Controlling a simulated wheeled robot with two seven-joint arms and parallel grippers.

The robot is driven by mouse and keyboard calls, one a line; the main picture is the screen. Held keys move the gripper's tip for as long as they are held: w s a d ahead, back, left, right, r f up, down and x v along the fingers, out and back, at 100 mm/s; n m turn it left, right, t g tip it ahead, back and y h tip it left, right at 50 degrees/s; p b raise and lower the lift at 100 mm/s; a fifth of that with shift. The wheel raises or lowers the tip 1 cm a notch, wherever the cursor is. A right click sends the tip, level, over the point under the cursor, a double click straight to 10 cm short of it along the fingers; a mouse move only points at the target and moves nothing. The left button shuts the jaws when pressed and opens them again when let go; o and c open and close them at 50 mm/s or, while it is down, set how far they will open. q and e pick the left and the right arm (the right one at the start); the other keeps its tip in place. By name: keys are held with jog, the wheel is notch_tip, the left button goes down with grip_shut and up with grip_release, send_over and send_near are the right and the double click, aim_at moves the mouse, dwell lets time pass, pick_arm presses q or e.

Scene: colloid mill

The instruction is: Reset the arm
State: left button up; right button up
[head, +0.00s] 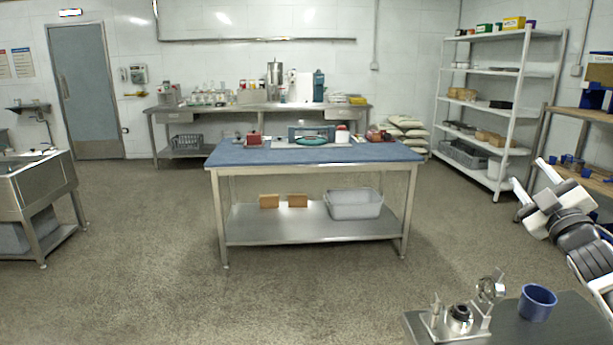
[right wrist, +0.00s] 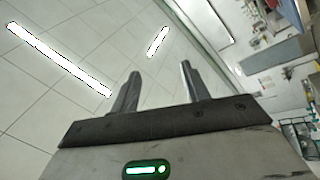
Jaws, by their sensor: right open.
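My right arm is raised at the right edge of the head view. Its gripper (head: 532,176) points up and to the left, in the air in front of the shelves. In the right wrist view the same gripper (right wrist: 158,78) has its two fingers apart with nothing between them, and the ceiling lies behind them. My left gripper is not in view. A small steel apparatus (head: 459,320) on a flat base stands on the near table (head: 568,323) at the bottom right. A blue cup (head: 537,303) stands upright to its right. The right gripper is clear of both.
A blue-topped table (head: 240,153) with several small items stands mid-room, a clear bin (head: 355,204) on its lower shelf. White shelving (head: 508,130) and a wooden rack (head: 550,110) stand at the right, near my right arm. A steel sink (head: 40,183) is at left. The floor between is free.

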jog(key=d+f+m+g+h, duration=0.5)
jog(key=f+m, duration=0.2)
jog(key=s+a+f+g+y, duration=0.1)
jog(key=s+a+f, duration=0.2)
jog(key=a+f, duration=0.3)
jog(key=s+a+f+n+g+y, duration=0.15)
jog(key=a+f, duration=0.25)
jog(key=f, duration=0.4)
jog(key=s+a+f+y, duration=0.2)
jog(key=s+a+f, duration=0.1)
jog(key=a+f, duration=0.3)
jog(key=s+a+f+m+g+y, duration=0.1)
jog(key=s+a+f, duration=0.3)
jog(key=s, duration=0.5)
jog(key=s+a+f+g+y, duration=0.1)
jog(key=s+a+f+g, duration=0.1)
jog(key=s+a+f, duration=0.3)
jog(key=s+a+f+m+g+y, duration=0.1)
jog(key=s+a+f, duration=0.4)
jog(key=s+a, duration=0.4)
jog(key=s, duration=0.4)
jog(key=shift+a+m+y, duration=0.35)
